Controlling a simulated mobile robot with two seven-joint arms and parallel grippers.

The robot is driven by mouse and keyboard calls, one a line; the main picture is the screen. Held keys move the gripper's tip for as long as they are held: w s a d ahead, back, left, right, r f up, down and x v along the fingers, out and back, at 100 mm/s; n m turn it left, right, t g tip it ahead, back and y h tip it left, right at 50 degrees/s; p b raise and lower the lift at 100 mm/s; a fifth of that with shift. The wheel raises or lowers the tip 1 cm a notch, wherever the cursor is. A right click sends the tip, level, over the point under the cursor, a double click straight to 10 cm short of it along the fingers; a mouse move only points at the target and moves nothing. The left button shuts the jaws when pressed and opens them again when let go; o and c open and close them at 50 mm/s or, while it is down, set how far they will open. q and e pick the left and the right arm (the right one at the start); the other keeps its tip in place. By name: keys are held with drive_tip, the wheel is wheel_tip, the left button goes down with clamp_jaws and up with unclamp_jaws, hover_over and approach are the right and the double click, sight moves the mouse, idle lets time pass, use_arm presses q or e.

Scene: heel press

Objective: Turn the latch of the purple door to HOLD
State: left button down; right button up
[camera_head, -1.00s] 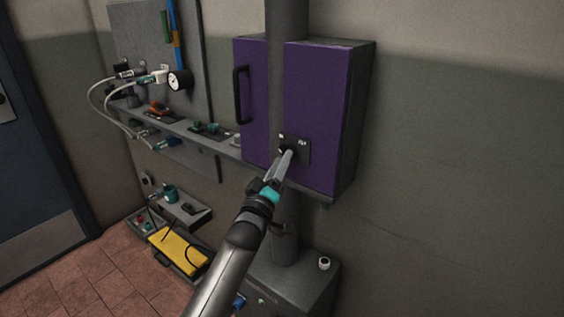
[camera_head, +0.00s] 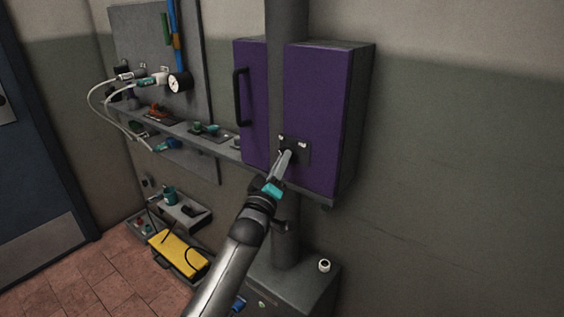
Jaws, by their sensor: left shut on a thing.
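The purple door (camera_head: 316,90) is the front of a wall cabinet and is closed. A grey column stands in front of it and hides a strip of it. A black handle (camera_head: 240,97) is on its left part. A dark latch plate (camera_head: 302,153) with small white marks sits low on the door, right of the column. My left gripper (camera_head: 285,160) reaches up from below and is shut on the latch at this plate. The fingers hide most of the latch, so I cannot tell its setting. The marks are too small to read. My right gripper is not in view.
A shelf (camera_head: 187,133) with small fittings runs along the wall at left. A grey box with a white roll (camera_head: 324,265) stands below. The right wall is clear.

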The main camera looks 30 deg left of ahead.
use_arm(q)
drive_tip(key=shift+m, duration=0.4)
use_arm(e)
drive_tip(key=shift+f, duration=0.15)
use_arm(q)
drive_tip(key=m+h+b, duration=0.1)
drive_tip(key=m+h, duration=0.3)
drive_tip(key=m, duration=0.4)
drive_tip(key=m+g+h+b, duration=0.1)
drive_tip(key=m+h, duration=0.3)
drive_tip(key=m, duration=0.4)
drive_tip(key=a+m+h+b, duration=0.1)
drive_tip(key=m+h, duration=0.3)
drive_tip(key=m, duration=0.4)
drive_tip(key=shift+w+g+b, duration=0.1)
drive_tip(key=shift+g+b, duration=0.3)
drive_tip(key=shift+b, duration=0.15)
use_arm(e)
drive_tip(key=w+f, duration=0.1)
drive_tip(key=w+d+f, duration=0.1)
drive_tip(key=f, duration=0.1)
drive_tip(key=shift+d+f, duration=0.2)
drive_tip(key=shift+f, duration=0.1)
use_arm(q)
drive_tip(key=shift+m, duration=0.4)
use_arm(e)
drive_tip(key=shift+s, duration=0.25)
use_arm(q)
drive_tip(key=c, duration=0.9)
unclamp_jaws()
